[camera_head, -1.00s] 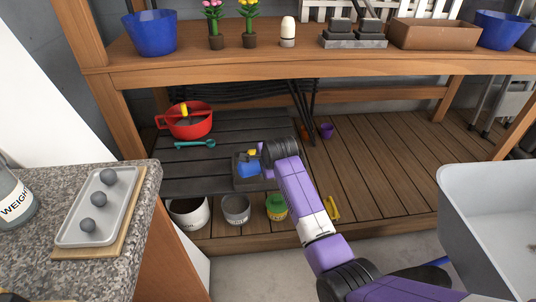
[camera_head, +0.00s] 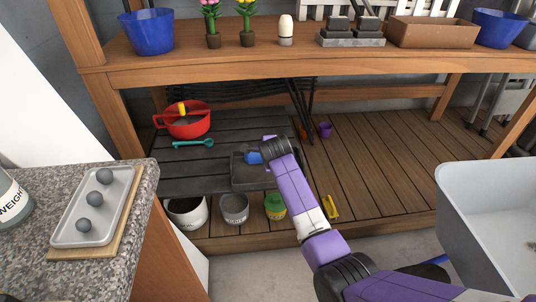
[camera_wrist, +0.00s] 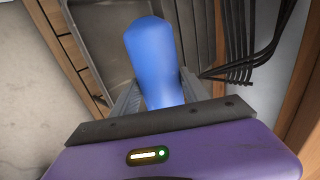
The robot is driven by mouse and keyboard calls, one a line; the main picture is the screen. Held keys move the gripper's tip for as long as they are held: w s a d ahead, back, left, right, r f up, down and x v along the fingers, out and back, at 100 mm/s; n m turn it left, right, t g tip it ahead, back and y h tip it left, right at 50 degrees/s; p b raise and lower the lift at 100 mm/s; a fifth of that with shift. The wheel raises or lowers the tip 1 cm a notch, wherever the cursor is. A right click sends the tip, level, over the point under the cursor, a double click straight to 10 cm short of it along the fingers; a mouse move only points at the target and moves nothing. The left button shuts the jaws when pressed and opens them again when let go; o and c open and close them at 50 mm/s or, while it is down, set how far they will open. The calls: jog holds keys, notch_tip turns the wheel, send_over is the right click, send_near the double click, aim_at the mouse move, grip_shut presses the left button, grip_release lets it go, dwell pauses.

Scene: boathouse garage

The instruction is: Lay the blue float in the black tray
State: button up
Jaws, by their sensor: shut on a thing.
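The blue float (camera_head: 253,157) is in my gripper, partly hidden by my wrist in the head view. In the wrist view the float (camera_wrist: 153,52) is a smooth rounded blue body between the two grey fingers of my gripper (camera_wrist: 160,92), which are shut on it. The black tray (camera_head: 240,182) is on the dark slats of the lower shelf, partly behind my arm. The float appears over the tray's far part. In the wrist view the tray (camera_wrist: 95,45) shows behind and left of the float. I cannot tell whether the float touches the tray.
A red pot (camera_head: 187,124) and a teal spoon (camera_head: 193,143) lie left of the tray on the dark slats. The upper shelf (camera_head: 270,67) overhangs. Wooden boards (camera_head: 380,165) at right are mostly clear.

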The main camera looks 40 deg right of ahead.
jog(key=shift+f+b, duration=1.65)
jog(key=shift+f, duration=0.95)
jog(key=o, duration=1.5)
jog(key=shift+o, duration=0.2)
jog(key=p+v, duration=0.3)
jog(key=v, duration=0.4)
jog(key=shift+s+a+r, duration=0.2)
jog(key=shift+r, duration=0.05)
